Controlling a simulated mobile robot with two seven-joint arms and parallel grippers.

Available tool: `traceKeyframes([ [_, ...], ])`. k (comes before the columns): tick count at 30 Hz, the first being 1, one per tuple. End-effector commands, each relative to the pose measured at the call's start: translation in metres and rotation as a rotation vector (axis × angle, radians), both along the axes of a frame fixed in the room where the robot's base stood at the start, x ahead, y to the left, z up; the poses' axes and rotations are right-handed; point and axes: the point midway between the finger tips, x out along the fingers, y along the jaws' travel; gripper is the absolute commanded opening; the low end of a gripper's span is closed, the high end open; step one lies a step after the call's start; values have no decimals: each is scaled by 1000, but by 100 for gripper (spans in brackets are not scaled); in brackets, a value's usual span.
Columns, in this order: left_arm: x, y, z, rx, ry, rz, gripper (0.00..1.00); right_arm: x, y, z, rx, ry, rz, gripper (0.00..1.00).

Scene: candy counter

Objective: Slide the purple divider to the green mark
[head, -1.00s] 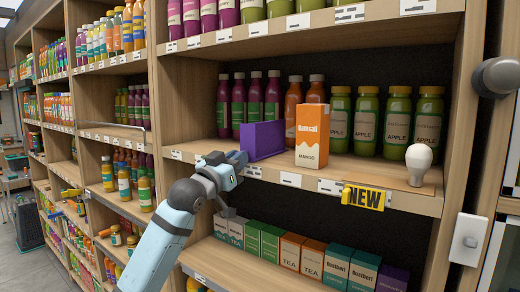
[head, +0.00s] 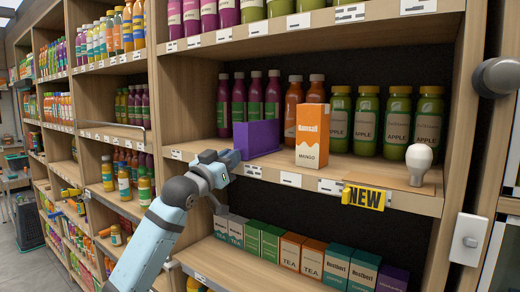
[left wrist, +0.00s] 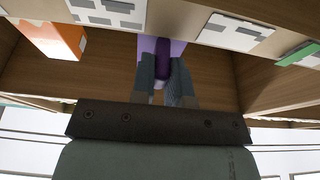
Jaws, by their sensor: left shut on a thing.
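The purple divider (head: 257,137) stands upright on the middle shelf, left of the orange mango carton (head: 311,141). My left gripper (head: 234,160) is at the shelf's front edge and shut on the divider's front part. In the left wrist view the fingers (left wrist: 165,75) close around a purple tab of the divider (left wrist: 151,46). In that view a green mark (left wrist: 298,54) shows on the shelf edge to the right, apart from the divider. I cannot make out the green mark in the head view. My right gripper is not in view.
Juice bottles (head: 258,100) stand behind the divider. A white bulb-shaped thing (head: 418,164) and a yellow NEW sign (head: 364,197) are to the right. The shelf left of the divider looks clear.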

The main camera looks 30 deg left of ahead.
Motion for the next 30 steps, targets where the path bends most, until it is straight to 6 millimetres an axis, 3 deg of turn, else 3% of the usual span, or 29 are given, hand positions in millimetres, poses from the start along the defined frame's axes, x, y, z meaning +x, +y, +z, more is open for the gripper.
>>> traceKeyframes([
  [30,3,42,1,2,-2,3,0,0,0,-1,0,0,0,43],
])
